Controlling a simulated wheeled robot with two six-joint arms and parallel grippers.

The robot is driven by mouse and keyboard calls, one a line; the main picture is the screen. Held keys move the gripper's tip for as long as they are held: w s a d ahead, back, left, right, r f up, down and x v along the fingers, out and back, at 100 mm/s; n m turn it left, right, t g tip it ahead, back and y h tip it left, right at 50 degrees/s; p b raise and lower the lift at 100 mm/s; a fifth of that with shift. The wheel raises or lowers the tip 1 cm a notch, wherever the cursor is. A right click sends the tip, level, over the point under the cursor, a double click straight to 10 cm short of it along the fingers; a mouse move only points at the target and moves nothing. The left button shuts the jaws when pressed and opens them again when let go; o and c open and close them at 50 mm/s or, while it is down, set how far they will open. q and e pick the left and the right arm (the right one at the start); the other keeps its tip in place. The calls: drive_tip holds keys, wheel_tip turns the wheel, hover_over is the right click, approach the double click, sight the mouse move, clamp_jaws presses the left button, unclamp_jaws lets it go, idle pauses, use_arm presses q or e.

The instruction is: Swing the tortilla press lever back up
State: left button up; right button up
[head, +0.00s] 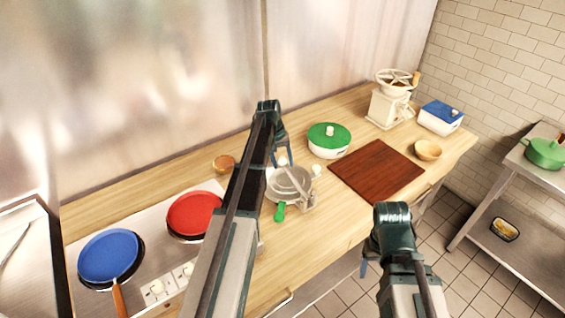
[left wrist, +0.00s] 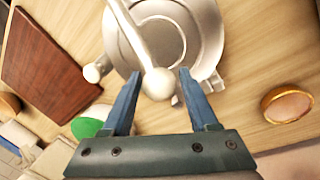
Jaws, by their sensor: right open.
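The tortilla press (head: 285,188) is a round pale-metal press on the wooden counter. Its pale lever ends in a round knob (left wrist: 158,84), and the rod crosses over the round plate (left wrist: 185,30) in the left wrist view. My left gripper (head: 279,150) is above the back of the press. In the left wrist view its fingers (left wrist: 158,90) are open, one on each side of the knob, with gaps showing; whether the knob sits at fingertip depth is unclear. My right gripper (head: 375,264) is open and empty, in front of the counter's edge.
A green-lidded pot (head: 329,140) and a dark red board (head: 376,170) stand right of the press. A small bowl (head: 224,162) and a red pan (head: 193,213) are to its left.

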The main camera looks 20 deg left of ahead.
use_arm(q)
clamp_jaws()
idle(1.1)
